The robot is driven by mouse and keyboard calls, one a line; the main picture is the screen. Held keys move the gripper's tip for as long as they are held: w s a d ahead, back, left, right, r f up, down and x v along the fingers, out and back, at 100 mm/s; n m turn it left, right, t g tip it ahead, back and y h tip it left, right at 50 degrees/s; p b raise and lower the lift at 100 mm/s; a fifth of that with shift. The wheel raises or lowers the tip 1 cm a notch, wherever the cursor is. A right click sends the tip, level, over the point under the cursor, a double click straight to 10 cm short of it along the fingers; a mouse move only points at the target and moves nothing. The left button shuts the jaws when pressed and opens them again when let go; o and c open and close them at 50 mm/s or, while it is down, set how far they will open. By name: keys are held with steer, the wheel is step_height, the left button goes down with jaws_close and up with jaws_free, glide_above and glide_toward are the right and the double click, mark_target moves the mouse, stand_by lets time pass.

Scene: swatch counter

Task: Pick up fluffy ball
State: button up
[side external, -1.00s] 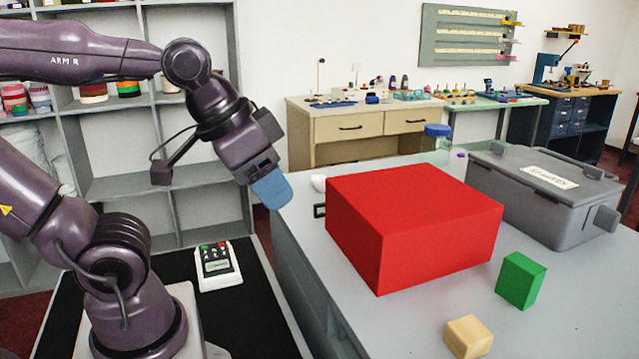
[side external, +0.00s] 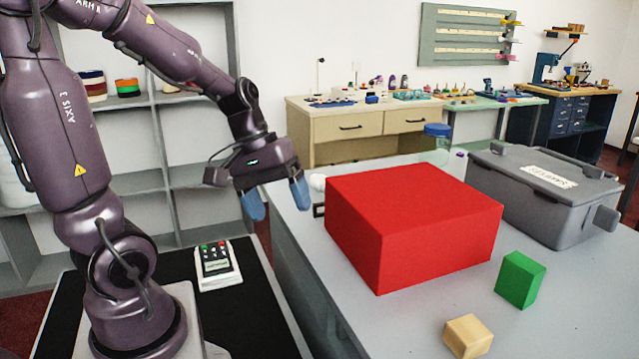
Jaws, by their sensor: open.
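A small white ball (side external: 317,182), likely the fluffy ball, shows at the far left edge of the counter, partly hidden behind the left end of the large red box. Its texture is too small to make out. My gripper (side external: 278,204) has two blue fingertips set apart, open and empty, pointing down. In the picture it is just left of the white ball, at the counter's left edge, and apart from it. The depth between them is hard to tell.
The large red box (side external: 415,225) stands right of the ball. A black bracket-like item (side external: 319,210) sits beside it. A grey lidded case (side external: 543,195), a blue-capped jar (side external: 437,142), a green block (side external: 521,280) and a wooden block (side external: 468,336) are farther right. The counter's front is mostly clear.

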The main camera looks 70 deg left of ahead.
steer(key=w+a+f+n+t+h, duration=0.2)
steer(key=w+a+f+n+t, duration=0.1)
steer(key=a+n, duration=0.4)
steer(key=n+t+y, duration=0.6)
steer(key=n+t, duration=0.1)
steer(key=n, duration=1.2)
glide_toward(315, 175)
steer(key=shift+s+d+f, duration=0.2)
steer(key=shift+s+d, duration=0.25)
steer(key=shift+s, duration=0.05)
steer(key=shift+s+d+f, duration=0.2)
steer(key=shift+s+d, duration=0.2)
steer(key=shift+s, duration=0.1)
steer(key=shift+w+a+r+n+t+y, duration=0.2)
steer(key=shift+a+r+n+t+y, duration=0.1)
steer(key=shift+y, duration=0.1)
steer(key=x, duration=0.7)
steer(key=shift+w+d+f, duration=0.1)
steer(key=shift+w+d, duration=0.05)
steer(key=shift+a+x, duration=0.15)
steer(key=shift+x, duration=1.2)
steer(key=shift+a+x, duration=0.15)
steer(key=shift+x, duration=1.25)
steer(key=c, duration=1)
